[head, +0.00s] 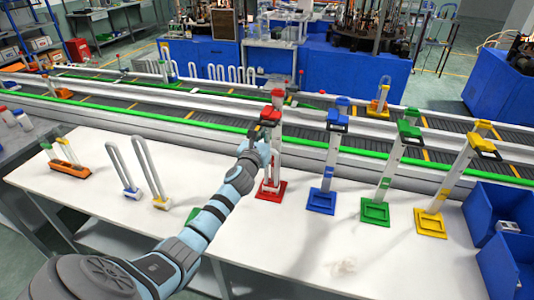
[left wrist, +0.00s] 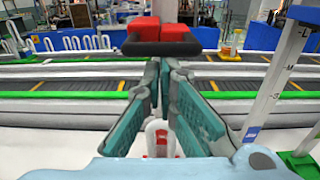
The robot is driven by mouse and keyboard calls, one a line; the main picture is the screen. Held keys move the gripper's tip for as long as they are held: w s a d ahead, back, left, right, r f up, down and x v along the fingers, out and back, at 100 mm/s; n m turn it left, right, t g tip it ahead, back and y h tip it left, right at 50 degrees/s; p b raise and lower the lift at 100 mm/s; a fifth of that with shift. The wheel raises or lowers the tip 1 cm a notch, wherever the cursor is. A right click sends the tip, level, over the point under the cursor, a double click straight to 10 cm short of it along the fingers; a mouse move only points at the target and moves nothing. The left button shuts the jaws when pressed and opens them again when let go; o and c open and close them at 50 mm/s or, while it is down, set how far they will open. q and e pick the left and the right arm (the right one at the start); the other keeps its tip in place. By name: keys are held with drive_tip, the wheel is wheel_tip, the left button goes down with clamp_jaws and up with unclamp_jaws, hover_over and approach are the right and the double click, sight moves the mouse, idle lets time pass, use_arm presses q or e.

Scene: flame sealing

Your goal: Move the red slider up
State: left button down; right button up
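The red slider (head: 270,114), a red block with a dark handle, is near the top of the red-based stand (head: 270,190), just under its red cap. In the left wrist view the red slider (left wrist: 160,31) is straight ahead, its dark bar above my fingertips. My left gripper (head: 258,142) is at the stand, just below the slider. Its teal fingers (left wrist: 163,72) are close together with nothing visible held between them. Whether the tips touch the bar is unclear. A white U-shaped tube (left wrist: 160,137) with a red band shows below the fingers. My right gripper is not in view.
Blue (head: 322,200), green (head: 375,210) and yellow (head: 430,222) stands are to the right. Loose U-tubes (head: 124,170) and an orange holder (head: 70,170) are to the left. Blue bins (head: 493,212) are at the right edge. A conveyor runs behind the white table (head: 300,255).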

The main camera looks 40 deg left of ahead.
use_arm(q)
drive_tip(key=shift+r, duration=0.95)
drive_tip(key=f+v, duration=0.1)
drive_tip(key=v, duration=0.9)
drive_tip(key=shift+f+p, duration=0.25)
drive_tip(key=shift+p, duration=0.15)
